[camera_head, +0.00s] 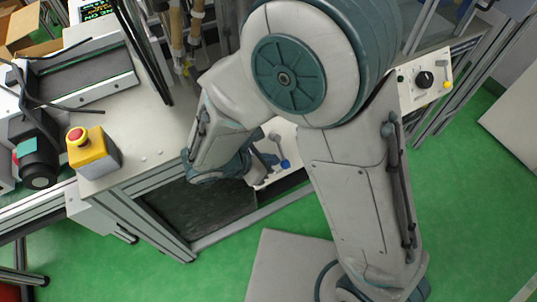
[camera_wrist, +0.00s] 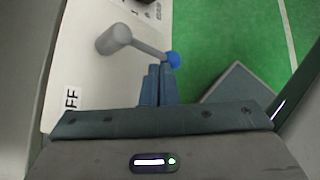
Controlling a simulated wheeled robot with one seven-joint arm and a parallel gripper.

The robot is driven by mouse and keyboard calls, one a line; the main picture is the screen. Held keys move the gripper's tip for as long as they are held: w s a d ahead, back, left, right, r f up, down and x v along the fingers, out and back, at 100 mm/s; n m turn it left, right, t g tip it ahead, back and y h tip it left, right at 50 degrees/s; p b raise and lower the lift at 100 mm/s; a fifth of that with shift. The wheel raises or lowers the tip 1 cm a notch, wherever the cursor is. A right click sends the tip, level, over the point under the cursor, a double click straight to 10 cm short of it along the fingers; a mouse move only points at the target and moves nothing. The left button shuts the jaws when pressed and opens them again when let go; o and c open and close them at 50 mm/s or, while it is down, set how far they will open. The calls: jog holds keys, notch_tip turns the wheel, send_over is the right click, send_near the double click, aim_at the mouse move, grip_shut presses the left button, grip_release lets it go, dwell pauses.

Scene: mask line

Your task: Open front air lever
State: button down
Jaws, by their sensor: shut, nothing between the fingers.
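The air lever (camera_wrist: 142,45) is a grey bar on a round grey pivot, with a blue ball (camera_wrist: 173,59) at its end. It sits on a white panel (camera_wrist: 92,75) marked "OFF" and points right and slightly down in the wrist view. In the head view the lever's blue end (camera_head: 285,163) shows between my arm links. My gripper (camera_wrist: 159,70) is shut and empty, with its blue fingertips right by the blue ball, on its near side. I cannot tell whether they touch. In the head view my arm hides most of the gripper and panel.
A yellow box with a red button (camera_head: 78,138) stands on the table (camera_head: 150,150) at left. A panel with a black knob (camera_head: 424,79) is at upper right. Green floor (camera_wrist: 225,45) lies open right of the lever. A grey plate (camera_wrist: 238,88) shows beyond my gripper.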

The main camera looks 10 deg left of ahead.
jog(key=s+a, duration=0.2)
jog(key=shift+s+a+r, duration=0.15)
jog(key=shift+s+r, duration=0.15)
jog(key=v, duration=0.9)
jog(key=shift+s+a+p, duration=0.15)
jog(key=shift+s+p, duration=0.15)
jog(key=shift+s, duration=0.15)
jog(key=w+d+r+m+g+y+p, duration=0.1)
jog(key=d+r+m, duration=0.3)
jog(key=d+m, duration=0.5)
jog(key=w+d+r+m+g+y+p, duration=0.1)
jog(key=w+d+r+m+g+y, duration=0.1)
jog(key=d+r+m, duration=0.3)
jog(key=w+d+r+m+g+y+p, duration=0.1)
jog(key=w+d+r+m+y+p, duration=0.1)
jog(key=d+m, duration=1.1)
jog(key=shift+w+d+r+m+y, duration=0.2)
jog(key=shift+d+r+m+y, duration=0.35)
jog(key=shift+d+r, duration=0.9)
jog(key=shift+d+f+n, duration=0.25)
jog(key=shift+d+f, duration=0.05)
